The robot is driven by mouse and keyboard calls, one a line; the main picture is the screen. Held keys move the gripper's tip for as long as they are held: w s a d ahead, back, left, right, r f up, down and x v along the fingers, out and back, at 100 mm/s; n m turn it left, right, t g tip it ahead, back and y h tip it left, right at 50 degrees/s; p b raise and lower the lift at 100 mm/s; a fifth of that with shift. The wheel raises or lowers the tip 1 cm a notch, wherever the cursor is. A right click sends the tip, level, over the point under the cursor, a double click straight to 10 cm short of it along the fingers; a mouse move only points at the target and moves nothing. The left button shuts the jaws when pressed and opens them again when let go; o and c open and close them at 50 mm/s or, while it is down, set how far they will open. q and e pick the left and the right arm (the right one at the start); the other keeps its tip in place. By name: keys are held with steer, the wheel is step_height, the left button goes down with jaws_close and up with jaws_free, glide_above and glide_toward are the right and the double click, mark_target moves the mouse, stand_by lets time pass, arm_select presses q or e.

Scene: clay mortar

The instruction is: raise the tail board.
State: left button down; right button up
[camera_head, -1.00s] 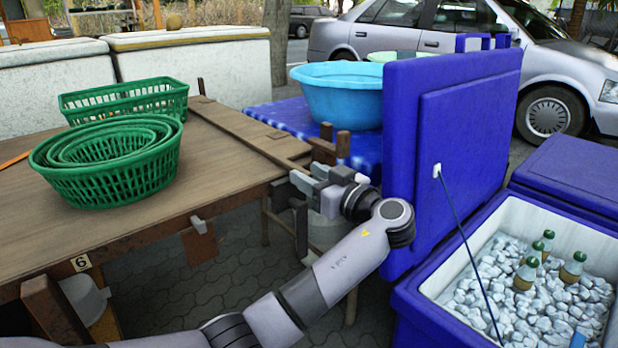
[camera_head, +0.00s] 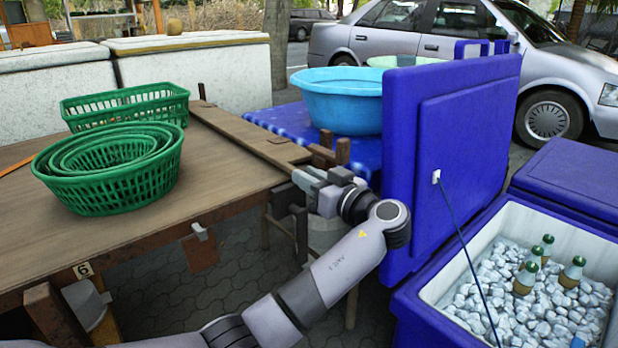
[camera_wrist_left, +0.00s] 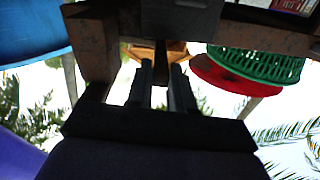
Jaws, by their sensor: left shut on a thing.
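The plank along the right end of the brown wooden table appears to be the tail board (camera_head: 245,134). It lies about level with the table top in the head view. My left gripper (camera_head: 298,190) is at its near right corner, at the table's edge. In the left wrist view, the dark fingers (camera_wrist_left: 162,88) are close together with a thin brown wooden piece (camera_wrist_left: 160,62) between them. The gripper is shut on this piece, which seems to be part of the tail board; the exact contact is hard to see. My right gripper is not in view.
Green baskets (camera_head: 115,170) stand on the wooden table (camera_head: 85,235). A blue basin (camera_head: 342,105) sits on a blue-covered table behind the gripper. A blue cooler's raised lid (camera_head: 465,150) stands close right of my wrist, and its open box (camera_head: 412,308) holds ice and bottles.

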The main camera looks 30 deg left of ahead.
arm_select(q)
steer(key=shift+d+r+m+p, duration=0.1)
steer(key=shift+r+m+p, duration=0.3)
steer(key=shift+r, duration=0.15)
steer(key=shift+w+d+r+m+p, duration=0.1)
steer(key=shift+w+r+m+p, duration=0.25)
steer(key=shift+r+m+p, duration=0.45)
steer(key=shift+w+d+r+m+p, duration=0.15)
steer(key=shift+w+r+m+p, duration=0.35)
steer(key=shift+m, duration=0.45)
steer(key=shift+w+d+r+m+p, duration=0.1)
steer(key=shift+w+r+m+p, duration=0.15)
steer(key=shift+r+m+p, duration=0.45)
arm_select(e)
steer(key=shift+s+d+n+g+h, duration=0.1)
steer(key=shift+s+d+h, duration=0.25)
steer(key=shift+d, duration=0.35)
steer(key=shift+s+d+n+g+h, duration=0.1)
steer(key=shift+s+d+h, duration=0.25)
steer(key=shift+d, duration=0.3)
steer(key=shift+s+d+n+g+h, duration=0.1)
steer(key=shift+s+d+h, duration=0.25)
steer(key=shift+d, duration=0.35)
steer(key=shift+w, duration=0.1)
